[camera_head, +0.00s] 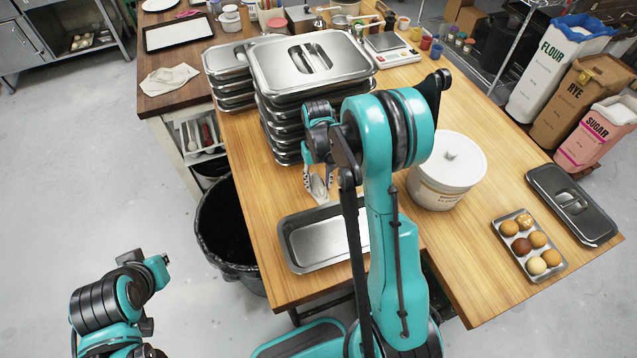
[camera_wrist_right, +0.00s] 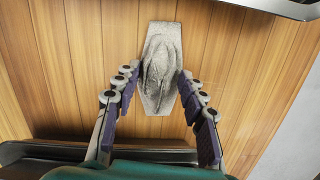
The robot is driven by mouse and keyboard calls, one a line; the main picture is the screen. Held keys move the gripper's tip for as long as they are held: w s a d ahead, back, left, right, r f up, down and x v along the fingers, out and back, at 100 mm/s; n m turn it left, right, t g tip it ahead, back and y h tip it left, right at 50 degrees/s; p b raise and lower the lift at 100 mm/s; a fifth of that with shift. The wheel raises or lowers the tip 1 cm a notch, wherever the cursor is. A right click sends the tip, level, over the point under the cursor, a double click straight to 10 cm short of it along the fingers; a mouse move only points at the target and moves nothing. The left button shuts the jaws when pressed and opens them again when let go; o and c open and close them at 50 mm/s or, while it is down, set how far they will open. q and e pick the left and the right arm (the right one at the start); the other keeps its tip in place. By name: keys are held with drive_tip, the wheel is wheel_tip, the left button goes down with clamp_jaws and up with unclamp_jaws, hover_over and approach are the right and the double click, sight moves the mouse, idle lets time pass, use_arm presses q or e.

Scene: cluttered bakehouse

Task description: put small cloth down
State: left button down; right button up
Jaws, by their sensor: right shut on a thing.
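The small grey cloth (camera_head: 318,188) shows in the head view between the tips of my right gripper (camera_head: 319,174), low over the wooden table, just behind the empty metal pan. In the right wrist view the crumpled cloth (camera_wrist_right: 160,72) is between the fingertips of the right gripper (camera_wrist_right: 156,76), with wood planks behind it. The right gripper is shut on the cloth; I cannot tell whether the cloth touches the table. My left gripper (camera_head: 155,268) is off the table at the lower left; its fingers cannot be made out.
An empty metal pan (camera_head: 298,250) lies at the table's near left edge. Stacked lidded pans (camera_head: 345,67) stand behind the cloth, with a white tub (camera_head: 447,172) to the right. A muffin tray (camera_head: 557,272) and a dark lid (camera_head: 585,222) are farther right. Another cloth (camera_head: 168,79) lies on the left table.

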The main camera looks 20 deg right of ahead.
sight(318, 177)
drive_tip(key=shift+f, duration=0.1)
drive_tip(key=shift+s+f, duration=0.1)
drive_tip(key=shift+f, duration=0.05)
drive_tip(key=o, duration=1.2)
drive_tip(key=shift+r, duration=0.2)
wheel_tip(318, 177, up, 12)
drive_tip(key=w+p, duration=0.2)
drive_tip(key=s+a+r+n+t, duration=0.1)
drive_tip(key=s+a+r+t, duration=0.2)
drive_tip(key=s, duration=0.6)
drive_tip(key=s+a+r+n+t, duration=0.1)
drive_tip(key=s+a+r+t, duration=0.3)
drive_tip(key=s, duration=0.5)
drive_tip(key=shift+r+t, duration=0.75)
drive_tip(key=shift+t, duration=0.15)
